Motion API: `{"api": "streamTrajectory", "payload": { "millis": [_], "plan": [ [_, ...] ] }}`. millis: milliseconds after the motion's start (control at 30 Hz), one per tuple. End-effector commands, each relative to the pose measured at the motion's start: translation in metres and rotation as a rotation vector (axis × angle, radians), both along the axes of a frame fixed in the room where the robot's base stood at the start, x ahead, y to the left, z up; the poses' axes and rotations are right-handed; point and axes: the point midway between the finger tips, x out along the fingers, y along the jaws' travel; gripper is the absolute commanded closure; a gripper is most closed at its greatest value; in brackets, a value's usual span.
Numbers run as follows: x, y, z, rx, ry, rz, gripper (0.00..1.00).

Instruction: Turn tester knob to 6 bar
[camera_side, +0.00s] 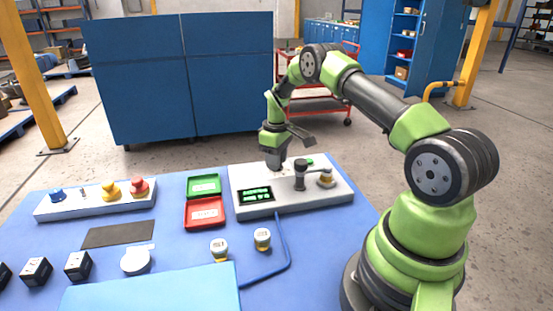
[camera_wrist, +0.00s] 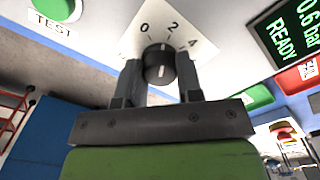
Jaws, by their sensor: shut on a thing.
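The tester (camera_side: 330,190) is a white box on the blue table in the side view, with a dark display (camera_side: 255,195). In the wrist view the display (camera_wrist: 292,32) reads 0.6 bar and READY in green. The black tester knob (camera_wrist: 158,63) sits on a white dial plate marked 0, 2 and 4; no 6 is visible. The knob's white line points up, between the 0 and the 2. My gripper (camera_wrist: 158,72) is shut on the knob, one finger on each side. In the side view my gripper (camera_side: 274,160) reaches down to the tester's back edge and hides the knob.
A green TEST button (camera_wrist: 57,8) is at the wrist view's upper left. A black upright part (camera_side: 300,175) and a brass fitting (camera_side: 326,179) stand on the tester near my gripper. Green (camera_side: 204,186) and red (camera_side: 205,213) trays lie left of it. A blue hose (camera_side: 284,250) runs in front.

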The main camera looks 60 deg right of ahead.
Motion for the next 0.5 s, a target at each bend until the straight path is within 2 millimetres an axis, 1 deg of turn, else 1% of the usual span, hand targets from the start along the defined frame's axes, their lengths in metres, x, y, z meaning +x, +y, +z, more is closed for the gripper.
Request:
{"api": "streamTrajectory", "payload": {
  "millis": [500],
  "plan": [
    [0.0003, 0.0002, 0.0003, 0.0, -0.001, -0.491, 0.9]
  ]
}}
